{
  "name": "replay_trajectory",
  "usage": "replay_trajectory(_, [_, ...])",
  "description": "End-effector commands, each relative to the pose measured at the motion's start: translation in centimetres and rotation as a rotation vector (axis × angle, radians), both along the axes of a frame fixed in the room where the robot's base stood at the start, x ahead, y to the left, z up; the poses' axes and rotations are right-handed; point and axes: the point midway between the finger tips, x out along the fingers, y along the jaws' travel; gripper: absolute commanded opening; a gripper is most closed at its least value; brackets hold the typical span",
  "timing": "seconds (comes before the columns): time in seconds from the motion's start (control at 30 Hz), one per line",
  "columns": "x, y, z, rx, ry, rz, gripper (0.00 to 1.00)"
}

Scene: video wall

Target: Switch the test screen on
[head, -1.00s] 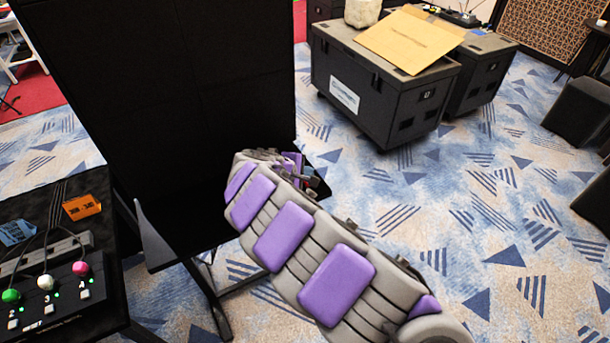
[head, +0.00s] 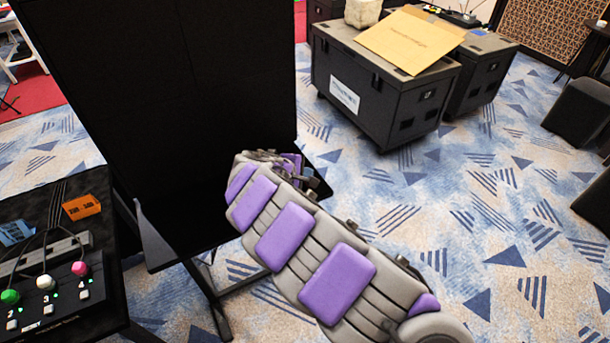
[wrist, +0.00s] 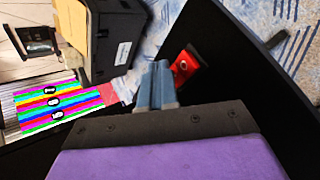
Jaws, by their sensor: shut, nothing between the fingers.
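A red plate (wrist: 185,66) with a small round reddish part on it sits on a dark surface in the wrist view. My gripper (wrist: 160,70) is shut and empty, its blue-grey fingertips just left of this plate; I cannot tell whether they touch. In the head view, a large black panel (head: 190,90) stands on a dark stand and shows no picture.
A black control box (head: 50,300) with numbered switches, coloured knobs and green lights sits on the table at lower left.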

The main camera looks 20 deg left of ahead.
Motion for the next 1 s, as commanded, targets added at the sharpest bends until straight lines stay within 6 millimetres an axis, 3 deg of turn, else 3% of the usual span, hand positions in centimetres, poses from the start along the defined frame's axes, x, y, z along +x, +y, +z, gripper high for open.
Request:
replay_trajectory(0.47, [0.0,0.1,-0.2,0.001,0.0,0.001,0.0])
replay_trajectory(1.0, [-0.3,0.0,1.4,0.001,0.0,0.001,0.0])
